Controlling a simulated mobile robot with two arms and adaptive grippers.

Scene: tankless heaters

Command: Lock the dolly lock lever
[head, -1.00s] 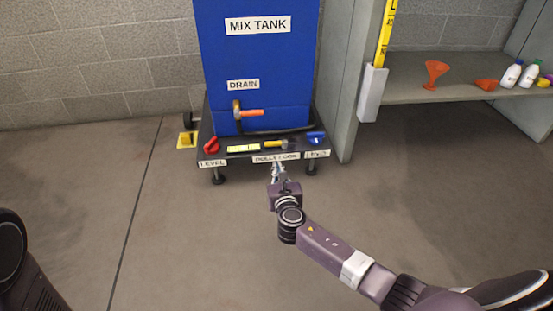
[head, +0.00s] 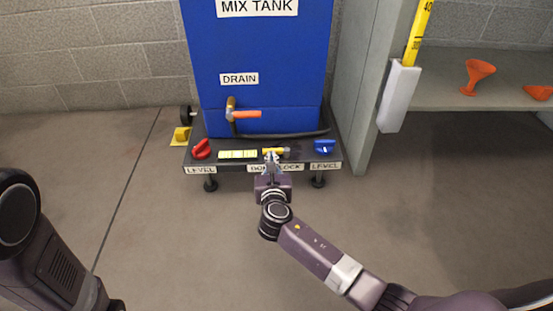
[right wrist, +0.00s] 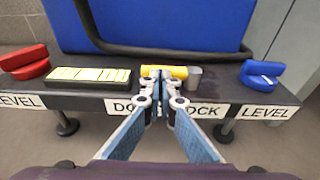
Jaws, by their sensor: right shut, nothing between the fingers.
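The dolly lock lever is a yellow bar (head: 273,151) lying crosswise on the dolly's dark front ledge, above the DOLLY LOCK label (head: 294,167). In the right wrist view the yellow lever (right wrist: 164,72) is straight ahead, with a grey cylinder (right wrist: 195,77) at its right end. My right gripper (head: 271,158) is shut and empty, its fingertips (right wrist: 164,85) at the near side of the lever. I cannot tell whether they touch it. The fingers hide part of the label. My left arm shows at the left edge of the head view, but its gripper is not in view.
The blue mix tank (head: 262,60) stands on the dolly, with an orange-handled drain valve (head: 243,114). A red knob (head: 201,148) and a blue knob (head: 325,147) flank the lever, with a yellow level strip (head: 237,155) between. A grey shelf unit (head: 460,92) stands right. Floor in front is clear.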

